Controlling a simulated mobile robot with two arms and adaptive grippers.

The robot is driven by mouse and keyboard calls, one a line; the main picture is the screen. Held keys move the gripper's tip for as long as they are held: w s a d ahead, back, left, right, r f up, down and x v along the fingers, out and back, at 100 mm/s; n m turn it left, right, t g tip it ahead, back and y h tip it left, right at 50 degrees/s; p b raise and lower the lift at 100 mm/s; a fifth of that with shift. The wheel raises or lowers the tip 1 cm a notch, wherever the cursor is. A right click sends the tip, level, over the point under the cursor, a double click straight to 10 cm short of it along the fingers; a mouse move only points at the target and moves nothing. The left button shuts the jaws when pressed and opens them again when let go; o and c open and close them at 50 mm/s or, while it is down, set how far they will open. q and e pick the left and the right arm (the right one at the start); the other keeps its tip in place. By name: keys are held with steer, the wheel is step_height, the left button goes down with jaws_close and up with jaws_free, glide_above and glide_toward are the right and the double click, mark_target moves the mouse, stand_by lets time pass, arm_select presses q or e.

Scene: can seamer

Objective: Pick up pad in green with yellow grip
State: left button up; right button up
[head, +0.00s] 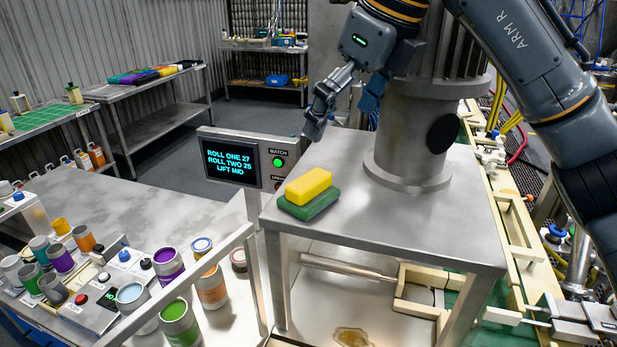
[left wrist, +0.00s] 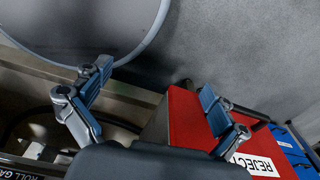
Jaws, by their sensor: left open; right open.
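The pad is a green block (head: 309,205) with a yellow grip (head: 308,186) on top. It lies on the grey metal machine table in the head view, near its left edge. My right gripper (head: 341,110) is above and behind the pad, apart from it, with its fingers spread and nothing between them. My left gripper (left wrist: 156,92) shows only in the left wrist view. It is open and empty, near a red box, and the pad is not in that view.
A display panel (head: 235,160) stands just left of the pad. A thick grey column (head: 408,140) rises from the table right of it. Several paint cans stand at lower left. A red reject box (left wrist: 190,125) and a round grey disc (left wrist: 80,25) show in the left wrist view.

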steer(key=p, duration=0.1)
glide_above(311, 180)
steer(key=s+d, duration=0.2)
steer(key=d, duration=0.1)
step_height(311, 180, down, 5)
steer(key=shift+w+a+f+p, duration=0.4)
steer(key=shift+f, duration=0.2)
steer(key=shift+w+a+f+p, duration=0.35)
steer(key=shift+w+a+f, duration=0.05)
steer(key=shift+f, duration=0.2)
steer(key=p+x, duration=0.2)
steer(key=x, duration=0.2)
steer(key=shift+s+a+p, duration=0.1)
steer(key=shift+a+p, duration=0.1)
steer(key=shift+p, duration=0.15)
steer(key=shift+f, duration=0.25)
arm_select(q)
steer(key=r, duration=0.5)
steer(key=shift+s+r, duration=0.2)
steer(key=shift+s, duration=0.05)
arm_select(e)
steer(key=shift+f, duration=0.1)
steer(key=c, duration=1.2)
